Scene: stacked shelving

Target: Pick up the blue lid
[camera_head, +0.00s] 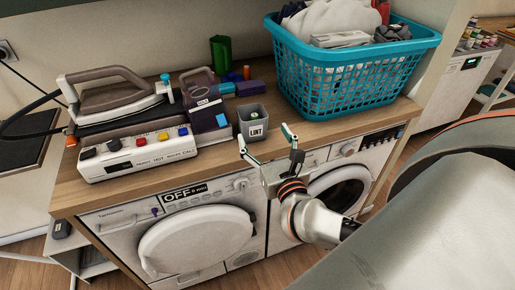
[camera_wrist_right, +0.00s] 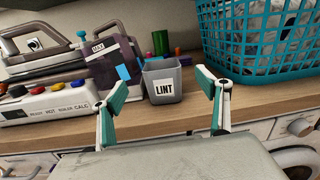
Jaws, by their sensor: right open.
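My right gripper (camera_head: 264,132) is open and empty at the front edge of the counter, just in front of a grey LINT bin (camera_head: 253,124). In the right wrist view the open fingers (camera_wrist_right: 160,88) frame the same bin (camera_wrist_right: 162,92). No piece is clearly a lid. Blue candidates are a small blue piece (camera_head: 227,87) and a dark blue-purple block (camera_head: 250,88) behind the bin, and a teal cap (camera_head: 165,79) by the iron. A light blue patch (camera_wrist_right: 124,72) shows on the dark box. My left gripper is out of view.
A teal laundry basket (camera_head: 345,85) stands right of the bin. A dark purple box (camera_head: 208,117), a white control panel with coloured buttons (camera_head: 137,152) and an iron (camera_head: 112,93) crowd the left. A green cylinder (camera_head: 221,54) stands behind. Bare wood (camera_head: 325,131) lies before the basket.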

